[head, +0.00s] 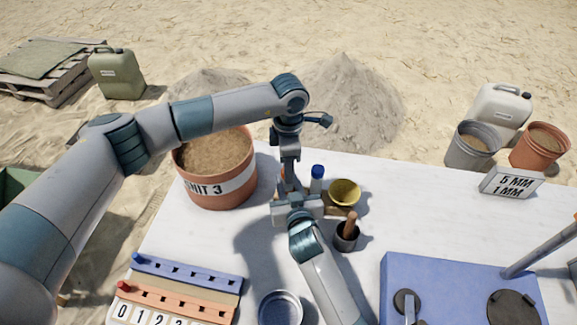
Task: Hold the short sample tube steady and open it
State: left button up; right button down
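A tube with a blue cap (317,172) stands upright at the middle of the white table, just right of my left gripper (288,188). My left gripper points down, and a sliver of something orange shows beside its fingers. I cannot tell whether that is a tube or whether the fingers are shut on it. My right gripper (297,208) reaches in from the bottom to the same spot, just below the left one. The two grippers overlap in view, and the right fingers and anything between them are hidden. I cannot tell which tube is the short one.
A yellow bowl (344,192) and a dark cup with a brown handle (347,236) stand close on the right. A sand-filled "UNIT 3" bucket (214,185) is on the left. Blue and orange racks (190,275), a round tin (281,308) and a blue box (450,275) lie nearer.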

pick_arm(q)
grip_shut()
jog(key=shift+r, duration=0.2)
dwell(0.3)
jog(key=shift+r, duration=0.3)
pick_arm(e)
jog(key=shift+f, duration=0.1)
pick_arm(q)
jog(key=shift+r, duration=0.2)
jog(key=shift+r, duration=0.5)
jog(key=shift+r, duration=1.9)
pick_arm(e)
jog(key=c, duration=1.3)
grip_release()
jog(key=shift+c, duration=0.2)
